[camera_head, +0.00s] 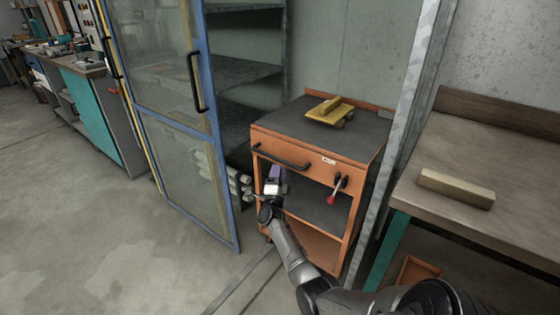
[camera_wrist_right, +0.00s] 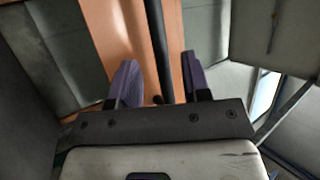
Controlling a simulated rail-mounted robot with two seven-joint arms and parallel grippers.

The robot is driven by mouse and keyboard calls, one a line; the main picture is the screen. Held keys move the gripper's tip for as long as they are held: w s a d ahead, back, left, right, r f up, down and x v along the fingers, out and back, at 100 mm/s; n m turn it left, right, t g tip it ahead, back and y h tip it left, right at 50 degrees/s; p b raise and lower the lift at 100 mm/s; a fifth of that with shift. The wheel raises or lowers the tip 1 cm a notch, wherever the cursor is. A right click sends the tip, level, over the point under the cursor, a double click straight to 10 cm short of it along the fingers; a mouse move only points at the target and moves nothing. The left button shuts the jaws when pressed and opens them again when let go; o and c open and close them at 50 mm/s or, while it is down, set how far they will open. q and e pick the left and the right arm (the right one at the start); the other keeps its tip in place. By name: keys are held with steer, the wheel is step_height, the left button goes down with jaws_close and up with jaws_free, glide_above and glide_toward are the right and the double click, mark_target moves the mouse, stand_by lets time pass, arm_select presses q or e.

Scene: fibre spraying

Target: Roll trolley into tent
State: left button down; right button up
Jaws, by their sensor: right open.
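The orange trolley (camera_head: 300,136) with a dark top stands upright between the blue-framed glazed door (camera_head: 216,165) and a grey metal post (camera_head: 402,130). I take this framed enclosure for the tent; how far inside the trolley sits is unclear. A black bar handle (camera_head: 290,163) runs across the trolley's upper front. My right gripper (camera_head: 273,178) is open at the handle's left part. In the right wrist view, the handle (camera_wrist_right: 158,45) lies between the spread purple fingers of the right gripper (camera_wrist_right: 160,82), nearer the right finger; contact is unclear. My left gripper is not in view.
A yellow wooden tool (camera_head: 330,110) lies on the trolley top. A red-knobbed lever (camera_head: 334,192) is on its front. A wooden bench (camera_head: 500,165) with a wooden block (camera_head: 456,188) is close on the right. Grey shelves (camera_head: 245,75) stand behind. The floor at left is clear.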

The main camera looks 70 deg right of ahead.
steer(key=p+v, duration=0.2)
steer(key=v, duration=0.6)
steer(key=shift+a+f, duration=0.2)
steer(key=shift+a, duration=0.15)
